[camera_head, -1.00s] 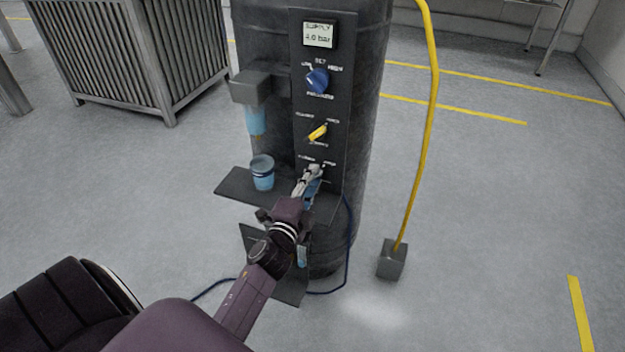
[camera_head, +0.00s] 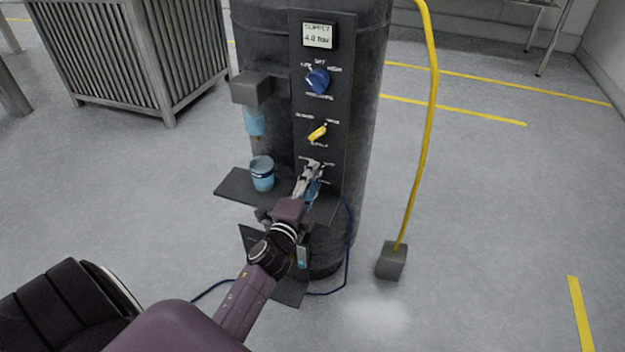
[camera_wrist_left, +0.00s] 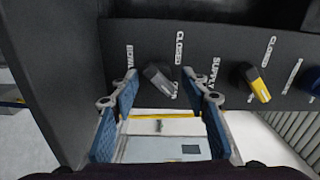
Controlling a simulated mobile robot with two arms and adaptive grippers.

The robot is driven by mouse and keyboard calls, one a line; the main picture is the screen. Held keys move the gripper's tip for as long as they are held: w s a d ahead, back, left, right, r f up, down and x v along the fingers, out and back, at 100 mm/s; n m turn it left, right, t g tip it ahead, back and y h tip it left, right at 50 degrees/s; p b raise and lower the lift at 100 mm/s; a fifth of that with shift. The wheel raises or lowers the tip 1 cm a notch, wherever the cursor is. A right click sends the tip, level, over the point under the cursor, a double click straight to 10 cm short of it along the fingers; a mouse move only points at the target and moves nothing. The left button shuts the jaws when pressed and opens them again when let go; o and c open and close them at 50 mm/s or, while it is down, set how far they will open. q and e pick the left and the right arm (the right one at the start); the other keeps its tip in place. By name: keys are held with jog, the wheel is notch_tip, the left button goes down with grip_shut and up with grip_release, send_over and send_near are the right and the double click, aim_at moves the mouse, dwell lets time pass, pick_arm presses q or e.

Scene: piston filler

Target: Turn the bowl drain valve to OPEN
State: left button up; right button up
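The bowl drain valve is a dark grey knob (camera_wrist_left: 158,78) on the black panel, beside the BOWL lettering in the left wrist view. The knob lies slanted, its lower-right end near a partly covered label; CLOSED stands above it. My left gripper (camera_wrist_left: 160,88) is open, its blue-padded fingers on either side of the knob. I see a gap beside the knob and cannot tell whether either fingertip touches it. In the head view, my left gripper (camera_head: 309,178) covers the valve at the panel's lower end. My right gripper is not in view.
Above are the yellow supply valve (camera_head: 317,132), the blue pressure knob (camera_head: 318,80) and the supply display (camera_head: 318,36). A blue cup (camera_head: 262,174) stands on the shelf (camera_head: 236,186) left of my gripper. A yellow hose (camera_head: 430,130) hangs at the right.

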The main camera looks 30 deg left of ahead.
pick_arm(q)
jog(key=v, duration=1.2)
dwell(0.4)
